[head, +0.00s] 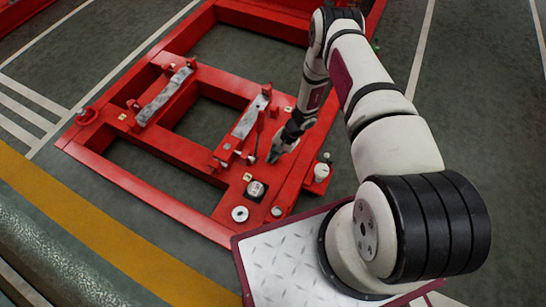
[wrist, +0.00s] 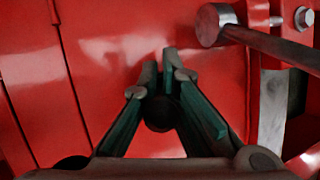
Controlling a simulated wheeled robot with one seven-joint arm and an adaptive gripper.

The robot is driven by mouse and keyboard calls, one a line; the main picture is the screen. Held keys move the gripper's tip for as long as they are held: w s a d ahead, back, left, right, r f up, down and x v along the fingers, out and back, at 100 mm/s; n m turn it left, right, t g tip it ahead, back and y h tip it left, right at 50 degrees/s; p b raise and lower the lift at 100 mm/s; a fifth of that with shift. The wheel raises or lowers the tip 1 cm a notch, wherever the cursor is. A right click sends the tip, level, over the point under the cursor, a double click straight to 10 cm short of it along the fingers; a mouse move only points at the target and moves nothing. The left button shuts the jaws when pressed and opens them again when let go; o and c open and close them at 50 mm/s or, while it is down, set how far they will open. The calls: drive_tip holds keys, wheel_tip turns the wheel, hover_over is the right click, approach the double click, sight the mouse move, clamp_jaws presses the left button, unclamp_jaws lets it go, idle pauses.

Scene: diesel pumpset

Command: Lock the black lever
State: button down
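My gripper (head: 277,154) reaches down over the right part of the red frame in the head view. In the wrist view its two fingers (wrist: 160,68) stand close together with a dark round knob (wrist: 160,113) between them. The knob fills the gap and looks touched on both sides. It appears to be the end of the black lever; the rest of the lever is hidden behind the fingers and by the steep view. In the head view the lever is too small and covered to make out.
The red base frame (head: 145,187) carries two grey metal strips (head: 165,97) (head: 250,117). Close to my gripper, a grey-headed rod (wrist: 270,45) crosses the upper right of the wrist view. A round gauge-like part (head: 256,190) and a pale ring (head: 240,214) sit nearer my base.

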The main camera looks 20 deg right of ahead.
drive_tip(key=shift+a+f+g+h+b, duration=0.1)
drive_tip(key=shift+f+g+h+b, duration=0.1)
drive_tip(key=shift+g+h+b, duration=0.6)
drive_tip(key=shift+w+r+b, duration=0.1)
drive_tip(key=shift+b, duration=0.4)
drive_tip(key=shift+m, duration=0.3)
drive_tip(key=c, duration=1.8)
unclamp_jaws()
drive_tip(key=shift+r, duration=0.1)
drive_tip(key=shift+o, duration=0.2)
drive_tip(key=v, duration=1.2)
drive_tip(key=shift+a, duration=0.25)
drive_tip(key=shift+w, duration=0.15)
drive_tip(key=shift+c, duration=0.3)
